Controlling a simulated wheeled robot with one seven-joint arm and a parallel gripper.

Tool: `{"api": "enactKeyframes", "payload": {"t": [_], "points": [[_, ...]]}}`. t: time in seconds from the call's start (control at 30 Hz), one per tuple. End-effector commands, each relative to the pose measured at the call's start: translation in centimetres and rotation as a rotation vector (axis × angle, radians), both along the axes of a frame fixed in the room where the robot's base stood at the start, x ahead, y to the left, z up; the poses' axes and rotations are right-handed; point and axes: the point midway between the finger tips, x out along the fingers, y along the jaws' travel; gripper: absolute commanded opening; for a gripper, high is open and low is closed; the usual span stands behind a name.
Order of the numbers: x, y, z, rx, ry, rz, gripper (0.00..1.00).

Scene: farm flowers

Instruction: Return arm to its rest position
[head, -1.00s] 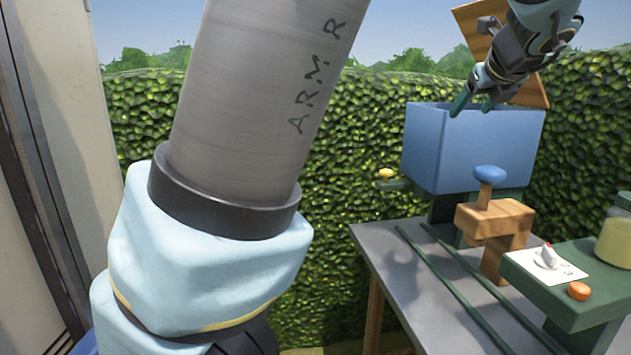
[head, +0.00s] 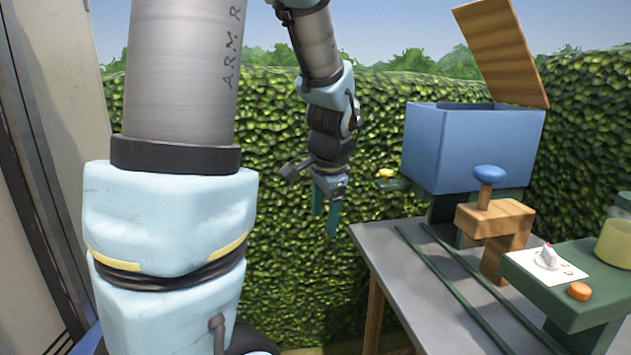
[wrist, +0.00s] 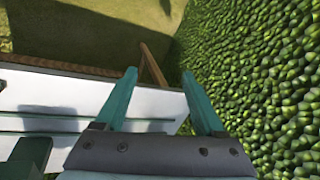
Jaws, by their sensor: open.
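My gripper (head: 326,214) hangs fingers down in the head view, in front of the hedge and left of the grey table (head: 385,262). Its two green fingers are apart with nothing between them. In the wrist view my gripper (wrist: 165,98) is also open and empty, with the table's edge and the ground beyond its fingers. My arm reaches up on the left and bends over the top of the head view.
A blue box (head: 470,150) with a raised wooden lid (head: 502,52) stands at the table's back. A wooden block with a blue knob (head: 489,174) and a green stand with an orange button (head: 579,291) are at right. The hedge (head: 290,250) is close behind.

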Motion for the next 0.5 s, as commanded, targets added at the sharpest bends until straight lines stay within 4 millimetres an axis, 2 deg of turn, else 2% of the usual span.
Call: {"api": "enactKeyframes", "payload": {"t": [0.03, 0.2, 0.4, 0.5], "points": [[-1.0, 1.6, -0.7, -0.036, 0.021, 0.112, 0.71], [-4.5, 5.1, -2.7, -0.153, 0.076, 0.490, 0.71], [-7.9, 7.7, -4.2, -0.243, 0.116, 0.837, 0.71], [-8.9, 8.3, -4.5, -0.263, 0.125, 0.932, 0.71]]}}
